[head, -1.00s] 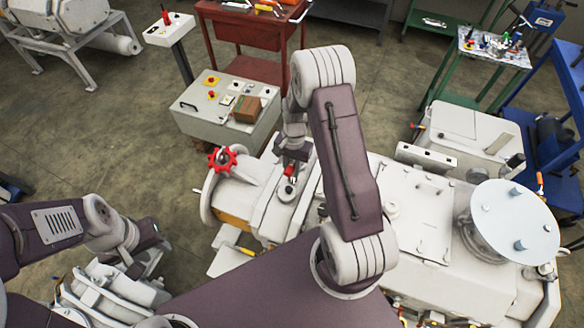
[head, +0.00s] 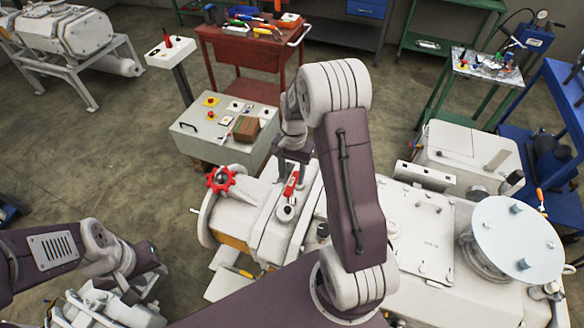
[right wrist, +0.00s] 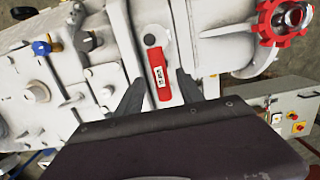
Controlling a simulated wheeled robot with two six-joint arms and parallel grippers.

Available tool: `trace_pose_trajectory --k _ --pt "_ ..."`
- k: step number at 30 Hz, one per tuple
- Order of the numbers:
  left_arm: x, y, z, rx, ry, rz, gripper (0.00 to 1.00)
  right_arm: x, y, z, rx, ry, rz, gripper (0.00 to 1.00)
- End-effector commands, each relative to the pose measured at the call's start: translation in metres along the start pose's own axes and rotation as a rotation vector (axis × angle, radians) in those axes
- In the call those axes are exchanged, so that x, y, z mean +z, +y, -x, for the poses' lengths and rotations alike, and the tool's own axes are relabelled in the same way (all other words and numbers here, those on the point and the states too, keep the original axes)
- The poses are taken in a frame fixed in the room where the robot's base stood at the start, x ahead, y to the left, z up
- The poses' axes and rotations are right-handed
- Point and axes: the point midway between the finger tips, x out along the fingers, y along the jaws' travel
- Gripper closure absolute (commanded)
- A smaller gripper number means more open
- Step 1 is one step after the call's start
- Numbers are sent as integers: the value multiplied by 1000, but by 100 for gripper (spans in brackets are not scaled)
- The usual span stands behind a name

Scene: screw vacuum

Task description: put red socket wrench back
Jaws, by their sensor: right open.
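The red socket wrench (head: 291,185) stands or lies at a round boss on top of the white pump machine (head: 260,205). In the right wrist view the wrench (right wrist: 158,75) shows its red handle with a white label, lying between and beyond my fingers. My right gripper (head: 291,156) is over the handle's far end in the head view. In the right wrist view its two dark fingers (right wrist: 157,88) are spread and empty, one on each side of the handle. My left gripper (head: 138,284) is at the lower left, away from the wrench, its jaws unclear.
A red handwheel (head: 220,180) is left of the wrench. A grey control box (head: 205,140) stands behind. A red tool cart (head: 245,50) with several tools is at the back, and a green table (head: 488,68) with tools at the right. Open floor lies left.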

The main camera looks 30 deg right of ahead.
Motion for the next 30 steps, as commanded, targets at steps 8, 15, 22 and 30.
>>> trace_pose_trajectory --k 8,15,22,30 --pt "0 0 -4 0 0 0 64 0 0 44 0 0 0 55" --pt "0 0 -3 0 0 0 64 20 1 48 -3 21 100 55" --pt "0 0 -3 0 0 0 64 114 29 37 -18 151 639 55" --pt "0 0 -3 0 0 0 64 145 48 28 -18 201 849 55"
